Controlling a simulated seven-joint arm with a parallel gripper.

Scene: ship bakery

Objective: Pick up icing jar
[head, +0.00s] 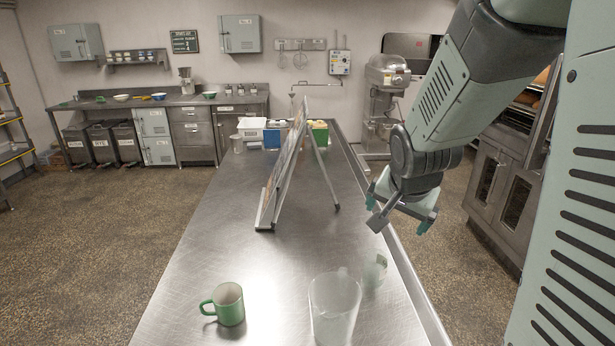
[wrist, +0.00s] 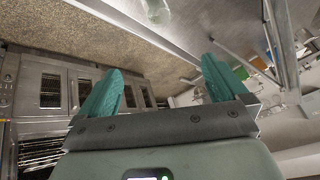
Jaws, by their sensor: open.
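A small clear glass jar (head: 375,270) with a greenish patch stands on the steel table near its right edge, partly behind a larger clear pitcher; it looks like the icing jar, but I cannot read any label. A glass vessel (wrist: 157,10) shows at the top edge of the wrist view, cut off, likely the same jar. My gripper (head: 402,212) is open and empty, its teal fingers apart, above the table's right edge and beyond the jar. In the wrist view the gripper (wrist: 160,72) has nothing between its fingers.
The clear pitcher (head: 334,308) stands close beside the jar, at the front. A green mug (head: 228,304) stands to the left. A tilted board on a stand (head: 284,168) rises mid-table; coloured bins (head: 271,136) stand behind it.

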